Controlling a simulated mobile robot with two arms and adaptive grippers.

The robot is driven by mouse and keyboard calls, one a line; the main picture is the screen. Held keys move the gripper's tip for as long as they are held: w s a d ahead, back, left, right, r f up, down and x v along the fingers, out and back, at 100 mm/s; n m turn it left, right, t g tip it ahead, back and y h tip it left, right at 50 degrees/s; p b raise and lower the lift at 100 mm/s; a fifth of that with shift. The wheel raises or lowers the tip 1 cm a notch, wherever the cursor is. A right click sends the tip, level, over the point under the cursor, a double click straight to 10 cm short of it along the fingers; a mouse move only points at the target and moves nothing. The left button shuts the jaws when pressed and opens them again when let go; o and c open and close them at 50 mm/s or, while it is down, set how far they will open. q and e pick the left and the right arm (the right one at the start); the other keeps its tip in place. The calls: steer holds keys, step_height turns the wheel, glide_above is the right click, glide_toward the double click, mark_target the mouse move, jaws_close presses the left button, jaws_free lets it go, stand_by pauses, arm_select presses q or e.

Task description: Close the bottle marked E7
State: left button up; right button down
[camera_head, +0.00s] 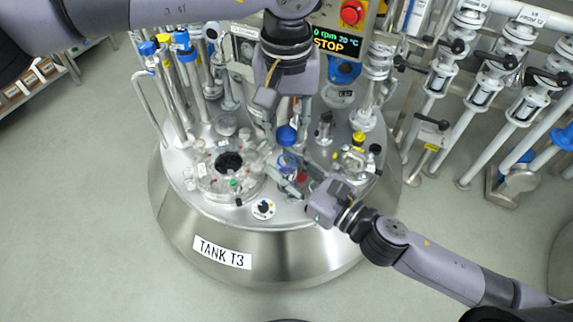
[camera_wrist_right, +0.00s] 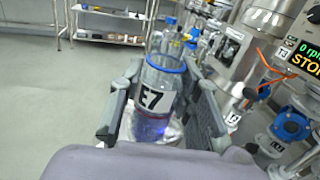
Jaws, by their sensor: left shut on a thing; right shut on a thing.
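The bottle marked E7 (camera_wrist_right: 152,98) is clear, with a blue ring near its top and bluish liquid low inside. It stands between the two fingers of my right gripper (camera_wrist_right: 165,108), which is shut on it. In the head view the bottle (camera_head: 288,163) is partly hidden by the right gripper (camera_head: 290,174), above the tank's lid. My left gripper (camera_head: 287,127) points down from above and is shut on a blue cap (camera_head: 286,136). In the head view the cap appears just above the bottle; I cannot tell whether they touch. I cannot make out the left gripper in the wrist view.
The steel tank T3 (camera_head: 222,252) lies below, with an open dark port (camera_head: 229,162) left of the bottle. Valves and fittings crowd the lid. A control box (camera_head: 338,40) reading STOP stands behind. Pipes with valves (camera_head: 482,97) fill the right. The floor at left is clear.

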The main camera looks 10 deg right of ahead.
mark_target(286, 172)
arm_select(q)
steer(key=shift+f, duration=1.1)
steer(key=shift+f, duration=0.9)
steer(key=shift+f, duration=0.55)
steer(key=m, duration=1.3)
